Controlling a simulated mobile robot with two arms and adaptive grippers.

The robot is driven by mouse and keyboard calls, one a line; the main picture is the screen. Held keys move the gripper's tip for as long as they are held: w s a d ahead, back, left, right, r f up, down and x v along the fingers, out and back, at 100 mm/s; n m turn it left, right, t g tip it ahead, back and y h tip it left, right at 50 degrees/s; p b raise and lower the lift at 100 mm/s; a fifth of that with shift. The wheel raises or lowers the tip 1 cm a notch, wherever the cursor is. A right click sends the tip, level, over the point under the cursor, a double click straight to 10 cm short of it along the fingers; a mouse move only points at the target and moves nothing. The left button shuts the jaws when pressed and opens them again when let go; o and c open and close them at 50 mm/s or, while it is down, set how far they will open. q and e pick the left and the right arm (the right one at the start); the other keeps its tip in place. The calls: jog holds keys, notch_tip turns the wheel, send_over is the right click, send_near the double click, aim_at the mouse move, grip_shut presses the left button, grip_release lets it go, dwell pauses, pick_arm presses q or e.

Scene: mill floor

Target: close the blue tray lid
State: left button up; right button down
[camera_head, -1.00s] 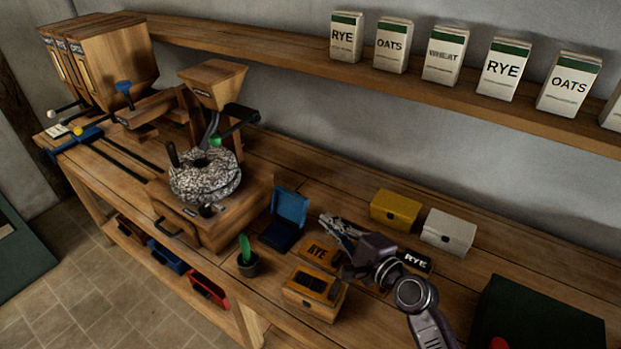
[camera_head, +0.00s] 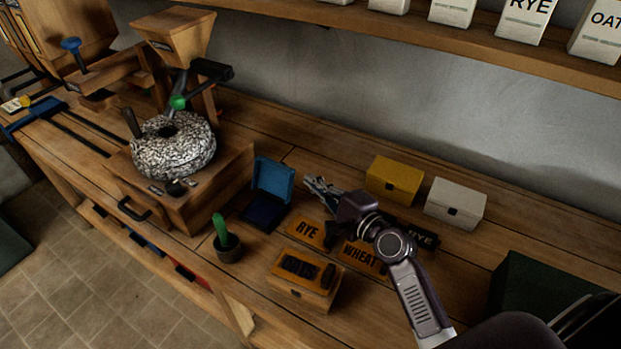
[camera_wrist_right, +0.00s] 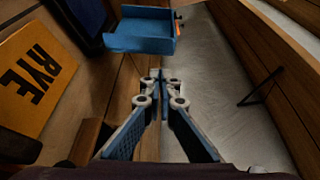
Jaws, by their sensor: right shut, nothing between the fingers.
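The blue tray (camera_head: 264,212) sits on the bench, right of the millstone. Its lid (camera_head: 273,178) stands up along the back edge, open. In the right wrist view the lid (camera_wrist_right: 143,32) is at the top, ahead of my fingertips, with part of the dark blue tray (camera_wrist_right: 82,22) left of it. My right gripper (camera_head: 311,183) is just right of the lid; in the right wrist view its fingers (camera_wrist_right: 160,78) are shut and empty, with a gap to the lid. My left gripper is not in view.
Orange RYE (camera_head: 309,233) and WHEAT (camera_head: 363,258) plates lie beneath my right arm. A yellow box (camera_head: 394,180) and a white box (camera_head: 455,203) stand behind it.

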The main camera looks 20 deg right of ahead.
aim_at(276, 178)
jog(key=x, duration=0.7)
jog(key=shift+p, duration=0.3)
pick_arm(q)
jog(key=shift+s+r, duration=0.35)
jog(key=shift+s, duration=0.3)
pick_arm(e)
jog(key=shift+w+a, duration=0.2)
jog(key=shift+w, duration=0.2)
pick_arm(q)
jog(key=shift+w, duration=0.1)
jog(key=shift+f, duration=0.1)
